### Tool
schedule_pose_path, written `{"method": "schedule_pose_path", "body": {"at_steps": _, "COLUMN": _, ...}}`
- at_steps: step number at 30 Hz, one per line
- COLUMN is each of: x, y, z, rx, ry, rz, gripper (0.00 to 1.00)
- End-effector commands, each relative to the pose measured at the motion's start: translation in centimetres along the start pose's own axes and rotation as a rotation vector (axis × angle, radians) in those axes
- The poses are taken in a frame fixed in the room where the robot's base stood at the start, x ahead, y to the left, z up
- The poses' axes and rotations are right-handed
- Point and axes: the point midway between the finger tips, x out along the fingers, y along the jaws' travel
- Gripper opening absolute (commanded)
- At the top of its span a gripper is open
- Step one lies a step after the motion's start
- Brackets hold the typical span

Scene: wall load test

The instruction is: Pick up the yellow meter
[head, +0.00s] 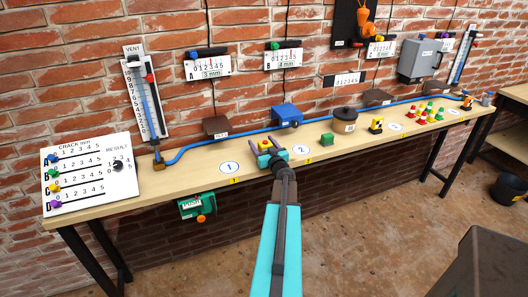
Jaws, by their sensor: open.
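A small yellow and black object (376,125), which looks like the yellow meter, stands on the wooden bench (205,178) right of the middle. It is small in the picture, so its face cannot be read. My gripper (270,152) is over the bench near the circles marked 1 and 2, well to the left of the yellow object and apart from it. Its jaws are open. A small red, yellow and green thing (264,146) shows at the jaws; I cannot tell whether it touches them.
A blue hose (230,134) runs along the bench's back. A green device (197,207) hangs at the front edge.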

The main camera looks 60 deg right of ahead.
Motion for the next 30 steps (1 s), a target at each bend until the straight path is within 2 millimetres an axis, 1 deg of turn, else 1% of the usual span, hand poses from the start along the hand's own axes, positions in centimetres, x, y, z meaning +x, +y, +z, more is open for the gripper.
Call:
{"method": "schedule_pose_path", "body": {"at_steps": 5, "x": -0.02, "y": 0.03, "z": 0.0, "rx": 0.0, "ry": 0.0, "rz": 0.0, "gripper": 0.66}}
{"method": "schedule_pose_path", "body": {"at_steps": 8, "x": -0.02, "y": 0.04, "z": 0.0, "rx": 0.0, "ry": 0.0, "rz": 0.0, "gripper": 0.5}}
{"method": "schedule_pose_path", "body": {"at_steps": 12, "x": -0.03, "y": 0.05, "z": 0.0, "rx": 0.0, "ry": 0.0, "rz": 0.0, "gripper": 0.27}}
{"method": "schedule_pose_path", "body": {"at_steps": 15, "x": -0.03, "y": 0.06, "z": 0.0, "rx": 0.0, "ry": 0.0, "rz": 0.0, "gripper": 0.12}}
{"method": "schedule_pose_path", "body": {"at_steps": 25, "x": -0.03, "y": 0.07, "z": -0.22, "rx": 0.0, "ry": 0.001, "rz": 0.0, "gripper": 0.12}}
{"method": "schedule_pose_path", "body": {"at_steps": 30, "x": -0.04, "y": 0.06, "z": -0.99, "rx": -0.002, "ry": 0.002, "rz": 0.0, "gripper": 0.12}}
